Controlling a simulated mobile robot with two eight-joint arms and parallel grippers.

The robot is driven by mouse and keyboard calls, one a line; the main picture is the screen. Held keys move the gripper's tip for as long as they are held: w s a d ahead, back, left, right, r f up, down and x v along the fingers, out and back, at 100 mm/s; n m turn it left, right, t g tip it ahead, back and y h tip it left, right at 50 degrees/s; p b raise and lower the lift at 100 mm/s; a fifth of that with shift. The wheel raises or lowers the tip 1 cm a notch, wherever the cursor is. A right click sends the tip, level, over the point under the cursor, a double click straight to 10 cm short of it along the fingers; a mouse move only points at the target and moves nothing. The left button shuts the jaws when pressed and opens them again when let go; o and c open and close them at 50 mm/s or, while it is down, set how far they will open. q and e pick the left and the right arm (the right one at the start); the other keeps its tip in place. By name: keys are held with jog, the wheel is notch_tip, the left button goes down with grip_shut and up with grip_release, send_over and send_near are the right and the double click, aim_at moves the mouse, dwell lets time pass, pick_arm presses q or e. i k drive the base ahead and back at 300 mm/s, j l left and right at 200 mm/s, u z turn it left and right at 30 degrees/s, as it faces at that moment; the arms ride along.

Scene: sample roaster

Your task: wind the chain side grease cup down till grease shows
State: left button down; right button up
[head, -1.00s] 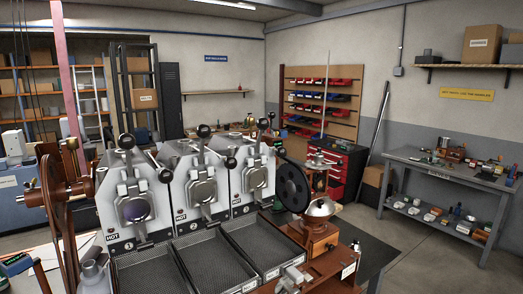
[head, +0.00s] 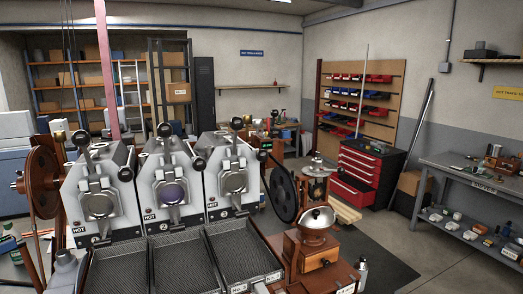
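The sample roaster is a row of three grey-white units (head: 166,200) with round sight doors and black-knobbed levers, each marked HOT. A reddish-brown wheel (head: 43,183) stands at its left end, with a small shaft end sticking out to the left. No chain side grease cup and no grease can be made out at this size. Neither of my grippers can be seen.
Mesh cooling trays (head: 183,268) lie in front of the units. A red tool chest (head: 366,172) and a grey workbench (head: 470,170) are behind. Open floor (head: 420,250) lies to the right.

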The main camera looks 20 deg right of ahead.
aim_at(247, 119)
jog(key=k+l, duration=0.1)
jog(key=l, duration=0.8)
jog(key=k+l, duration=0.1)
jog(key=l, duration=0.85)
